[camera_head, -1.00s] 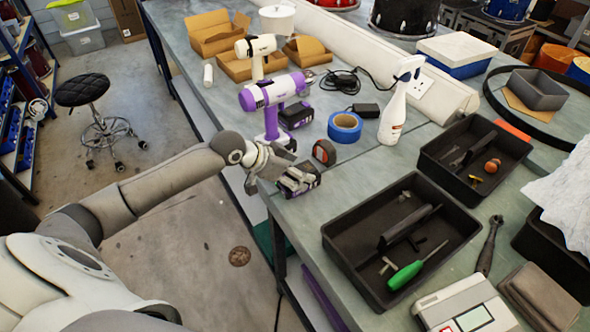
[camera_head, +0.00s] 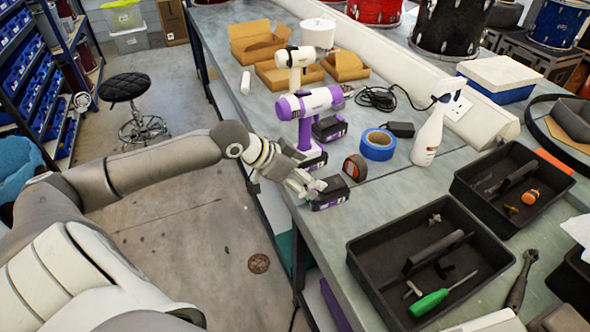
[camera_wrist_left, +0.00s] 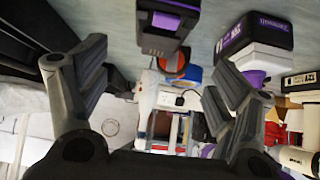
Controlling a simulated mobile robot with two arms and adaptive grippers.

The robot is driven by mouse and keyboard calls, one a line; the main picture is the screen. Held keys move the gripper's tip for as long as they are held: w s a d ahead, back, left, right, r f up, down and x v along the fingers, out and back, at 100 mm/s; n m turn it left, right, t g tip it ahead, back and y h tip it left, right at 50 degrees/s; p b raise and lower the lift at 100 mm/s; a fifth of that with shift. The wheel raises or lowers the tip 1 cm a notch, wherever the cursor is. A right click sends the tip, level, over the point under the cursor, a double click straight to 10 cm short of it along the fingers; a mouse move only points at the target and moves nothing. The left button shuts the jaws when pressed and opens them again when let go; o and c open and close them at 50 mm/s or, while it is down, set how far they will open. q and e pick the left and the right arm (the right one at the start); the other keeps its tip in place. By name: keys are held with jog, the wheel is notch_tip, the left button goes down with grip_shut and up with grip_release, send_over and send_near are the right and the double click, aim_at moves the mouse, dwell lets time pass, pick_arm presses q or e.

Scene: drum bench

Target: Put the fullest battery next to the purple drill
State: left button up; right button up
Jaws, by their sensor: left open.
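The purple drill (camera_head: 305,103) stands upright on the bench, its black and purple foot near the left edge. One black and purple battery (camera_head: 330,193) lies in front of it at the bench edge, and it also shows at the top of the left wrist view (camera_wrist_left: 166,24). Another battery (camera_head: 330,129) sits behind the drill's handle. My left gripper (camera_head: 302,185) is beside the front battery, fingers spread, with nothing held in the left wrist view (camera_wrist_left: 158,75). The charge levels cannot be read. My right gripper is out of view.
A tape measure (camera_head: 355,168), blue tape roll (camera_head: 378,146) and spray bottle (camera_head: 430,130) stand right of the batteries. A black tool tray (camera_head: 362,252) is nearer. A white drill (camera_head: 295,58) and cardboard boxes stand behind. Some bench top is clear between battery and tray.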

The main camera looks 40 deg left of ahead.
pick_arm(q)
jog(key=shift+v, duration=2.05)
